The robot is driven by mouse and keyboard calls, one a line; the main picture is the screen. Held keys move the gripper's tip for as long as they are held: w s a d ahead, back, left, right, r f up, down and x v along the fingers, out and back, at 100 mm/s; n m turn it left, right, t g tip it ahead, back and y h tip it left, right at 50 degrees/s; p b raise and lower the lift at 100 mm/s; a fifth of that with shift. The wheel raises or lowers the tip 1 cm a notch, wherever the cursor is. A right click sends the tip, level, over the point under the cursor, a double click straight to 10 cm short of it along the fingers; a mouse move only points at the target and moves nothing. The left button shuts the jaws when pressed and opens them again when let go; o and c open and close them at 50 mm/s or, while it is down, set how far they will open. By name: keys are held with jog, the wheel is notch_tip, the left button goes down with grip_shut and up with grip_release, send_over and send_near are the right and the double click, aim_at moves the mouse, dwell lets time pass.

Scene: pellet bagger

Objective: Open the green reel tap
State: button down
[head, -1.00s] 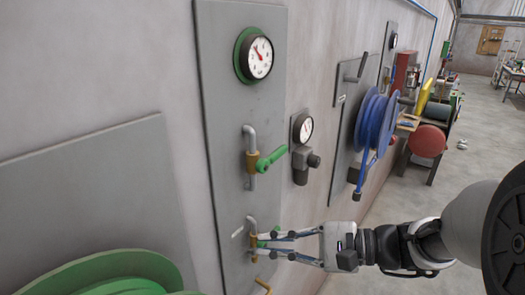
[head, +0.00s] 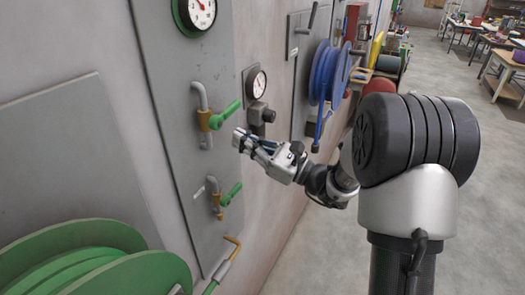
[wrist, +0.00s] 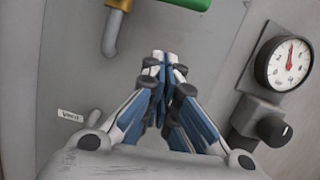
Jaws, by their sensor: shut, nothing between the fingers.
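Two taps with green lever handles sit on a tall grey panel (head: 158,70) in the head view. The upper tap's lever (head: 228,113) points right and up from its brass body; its green lever (wrist: 182,3) is cut off at the top of the wrist view. The lower tap's lever (head: 232,192) also points right and up. A small label (wrist: 70,116), apparently reading "Vent", is beside the lower pipe. My gripper (head: 240,138) is shut and empty, below and right of the upper tap, apart from its lever. Its fingertips (wrist: 164,60) meet in the wrist view.
A green reel (head: 85,265) stands at lower left. A brass pipe (head: 230,248) leads to a hose below the taps. A dial gauge (head: 256,82) with a dark knob (wrist: 273,131) is close right of my gripper. A blue reel (head: 325,75) hangs farther right.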

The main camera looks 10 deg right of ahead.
aim_at(227, 113)
jog(key=shift+a+r, duration=0.15)
jog(key=shift+r, duration=0.9)
jog(key=shift+a+r, duration=0.15)
jog(key=shift+r, duration=0.85)
jog(key=shift+s, duration=0.1)
